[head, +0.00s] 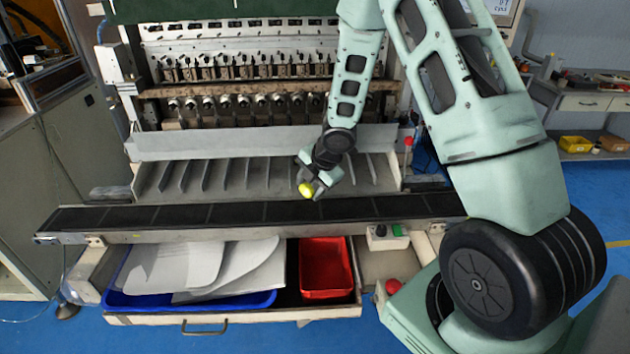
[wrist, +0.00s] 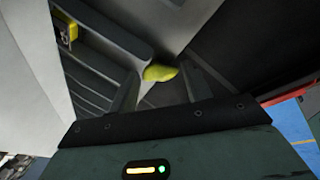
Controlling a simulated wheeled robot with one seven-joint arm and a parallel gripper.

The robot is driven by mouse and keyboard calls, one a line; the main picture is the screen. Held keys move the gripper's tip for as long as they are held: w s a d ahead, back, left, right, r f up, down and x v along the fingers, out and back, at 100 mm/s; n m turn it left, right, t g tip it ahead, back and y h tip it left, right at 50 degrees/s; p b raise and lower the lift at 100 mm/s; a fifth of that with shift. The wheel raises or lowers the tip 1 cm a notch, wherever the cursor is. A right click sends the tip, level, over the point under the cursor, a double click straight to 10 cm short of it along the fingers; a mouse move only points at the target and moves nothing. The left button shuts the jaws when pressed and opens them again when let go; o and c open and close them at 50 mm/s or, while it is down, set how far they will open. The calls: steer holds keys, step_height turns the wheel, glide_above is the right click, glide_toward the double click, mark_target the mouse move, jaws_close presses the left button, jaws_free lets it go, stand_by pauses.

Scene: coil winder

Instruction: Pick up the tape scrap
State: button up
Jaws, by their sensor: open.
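The tape scrap, a small yellow piece, is at the tip of my gripper in the head view (head: 306,190), just above the near edge of the slotted grey tray. In the wrist view the yellow scrap (wrist: 160,73) shows at the far end of the gap between my fingers. My gripper (head: 316,184) points down, with its fingers apart on either side of the scrap; it also shows in the wrist view (wrist: 163,82). I cannot tell whether either finger touches the scrap. The scrap's underside is hidden.
The slotted tray (head: 220,178) has several upright dividers. A black belt (head: 180,215) runs along its front. Below, an open drawer holds a blue tray (head: 190,303) of grey sheets and a red bin (head: 325,268). Another small yellow object (wrist: 66,27) shows in the wrist view.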

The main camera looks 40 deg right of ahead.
steer(key=shift+w+f, duration=0.15)
steer(key=shift+f, duration=0.2)
steer(key=c, duration=0.6)
steer(key=shift+w, duration=0.1)
